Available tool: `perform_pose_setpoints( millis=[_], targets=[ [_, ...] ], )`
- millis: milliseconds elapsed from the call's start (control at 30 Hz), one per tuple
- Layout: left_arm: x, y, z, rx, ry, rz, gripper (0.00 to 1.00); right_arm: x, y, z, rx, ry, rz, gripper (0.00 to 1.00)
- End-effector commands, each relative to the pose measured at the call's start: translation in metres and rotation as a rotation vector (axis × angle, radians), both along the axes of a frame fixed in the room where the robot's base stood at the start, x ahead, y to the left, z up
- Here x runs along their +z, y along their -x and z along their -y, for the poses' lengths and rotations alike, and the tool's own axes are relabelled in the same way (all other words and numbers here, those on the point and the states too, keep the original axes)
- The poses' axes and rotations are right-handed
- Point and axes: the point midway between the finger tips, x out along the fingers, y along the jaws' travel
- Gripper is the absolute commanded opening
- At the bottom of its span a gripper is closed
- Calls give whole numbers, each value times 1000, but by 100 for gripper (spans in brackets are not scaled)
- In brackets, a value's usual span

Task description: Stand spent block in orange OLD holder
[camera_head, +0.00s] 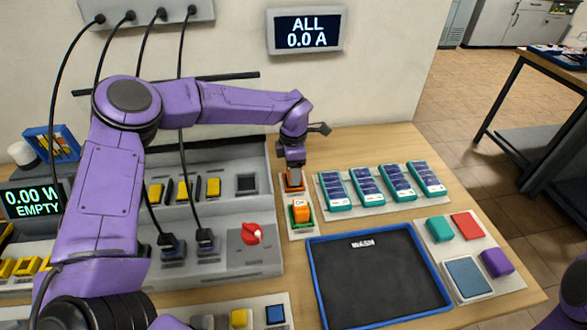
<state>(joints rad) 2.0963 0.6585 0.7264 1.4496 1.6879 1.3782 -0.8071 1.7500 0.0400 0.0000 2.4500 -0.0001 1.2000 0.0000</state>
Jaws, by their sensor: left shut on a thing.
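My left gripper (293,172) is shut on the spent block, at the orange holder (290,190) on the narrow pale strip right of the grey panel. The gripper hides nearly all of the block, and I cannot tell whether its bottom touches the holder. In front of it on the same strip, an orange block (301,210) with a pale label stands in a green holder (301,223). Only purple parts of my right arm show at the lower right; its gripper is out of view.
Several teal-and-blue blocks (366,187) lie on a pale tray to the right. A blue-rimmed black tray (313,272) lies in front, beside a board of coloured pieces (467,277). The grey panel (220,206) has a red knob (252,234) and hanging cables.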

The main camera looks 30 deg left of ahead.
Motion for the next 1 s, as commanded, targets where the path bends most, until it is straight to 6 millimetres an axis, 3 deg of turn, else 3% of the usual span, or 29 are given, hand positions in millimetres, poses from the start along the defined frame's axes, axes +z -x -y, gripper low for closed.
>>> perform_pose_setpoints(
  millis=[1000],
  targets=[
    [-8, 0, 0, 0, -1, 1, 22, -1, 0, 0, 0, 0, 0, 43]
  ],
)
